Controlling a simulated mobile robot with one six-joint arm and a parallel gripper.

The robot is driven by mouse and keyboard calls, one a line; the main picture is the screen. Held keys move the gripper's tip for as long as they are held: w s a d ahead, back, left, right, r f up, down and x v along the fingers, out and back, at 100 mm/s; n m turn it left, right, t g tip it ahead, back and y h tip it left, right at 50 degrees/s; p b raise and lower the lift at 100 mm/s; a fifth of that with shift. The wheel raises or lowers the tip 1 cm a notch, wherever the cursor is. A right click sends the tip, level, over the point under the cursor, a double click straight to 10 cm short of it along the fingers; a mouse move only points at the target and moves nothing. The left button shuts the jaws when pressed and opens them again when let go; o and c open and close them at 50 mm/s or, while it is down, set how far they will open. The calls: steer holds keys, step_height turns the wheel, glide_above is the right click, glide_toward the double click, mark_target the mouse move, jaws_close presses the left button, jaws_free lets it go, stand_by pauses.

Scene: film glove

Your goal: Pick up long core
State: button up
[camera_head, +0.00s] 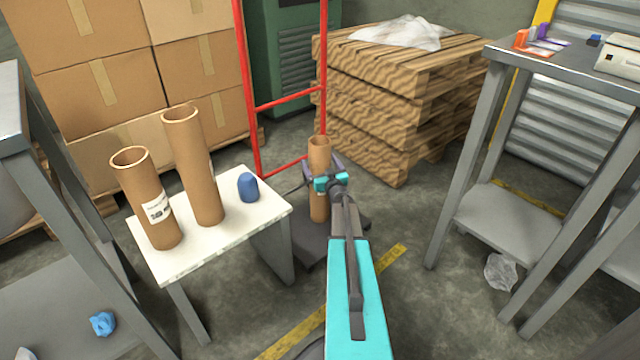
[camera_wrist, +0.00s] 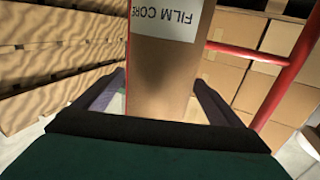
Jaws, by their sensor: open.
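A brown cardboard core (camera_head: 319,208) stands upright on the dark base plate of the red hand truck. My gripper (camera_head: 322,184) is at its upper half. In the wrist view, this core (camera_wrist: 168,80) carries a white "FILM CORE" label and stands between the two open fingers (camera_wrist: 165,98). I cannot tell whether either finger touches it. Two more cores stand on the small white table: a taller one (camera_head: 193,165) and a shorter one with a white label (camera_head: 147,198). I cannot tell for sure which is the long core.
A blue rounded object (camera_head: 248,187) is on the white table (camera_head: 190,262). The red hand truck frame (camera_head: 290,100) rises just behind the gripper. A pallet stack (camera_head: 385,120) is behind to the right, cardboard boxes (camera_head: 110,100) behind to the left. A metal bench (camera_head: 470,150) stands right.

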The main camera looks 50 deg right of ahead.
steer(key=shift+c, duration=0.2)
steer(key=c, duration=1.6)
steer(key=shift+r, duration=0.2)
steer(key=shift+r+p, duration=0.7)
steer(key=shift+r, duration=0.2)
step_height(320, 180, up, 2)
steer(key=shift+r+p, duration=0.1)
steer(key=shift+p, duration=0.55)
steer(key=p+v, duration=0.1)
steer(key=v, duration=0.4)
steer(key=p+v, duration=0.1)
steer(key=v, duration=0.4)
steer(key=p+v, duration=0.2)
steer(key=v, duration=0.4)
steer(key=shift+s+d+r, duration=0.15)
steer(key=shift+d+r, duration=0.1)
steer(key=shift+r, duration=0.1)
